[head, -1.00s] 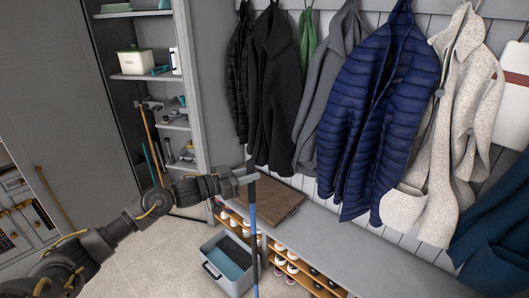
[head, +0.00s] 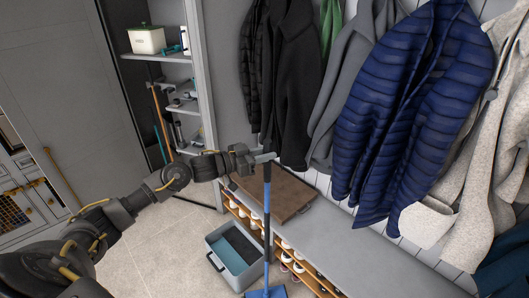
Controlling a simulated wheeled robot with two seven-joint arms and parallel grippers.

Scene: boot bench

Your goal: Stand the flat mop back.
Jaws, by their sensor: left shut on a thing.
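The flat mop has a blue and black pole (head: 267,215) and a blue flat head (head: 266,293) at the bottom edge of the head view. My left gripper (head: 264,158) is shut on the black upper part of the pole, and the pole hangs nearly upright below it. The mop head is low over the floor; I cannot tell whether it touches. An open tall cupboard (head: 204,100) stands to the left, with long-handled tools (head: 160,122) upright in its lower part. My right gripper is not in view.
A grey bin (head: 236,262) stands on the floor just left of the mop. A bench (head: 370,255) with shoes beneath and a brown board (head: 275,195) on top lies to the right. Coats (head: 410,100) hang above it. Tiled floor (head: 165,250) is clear at left.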

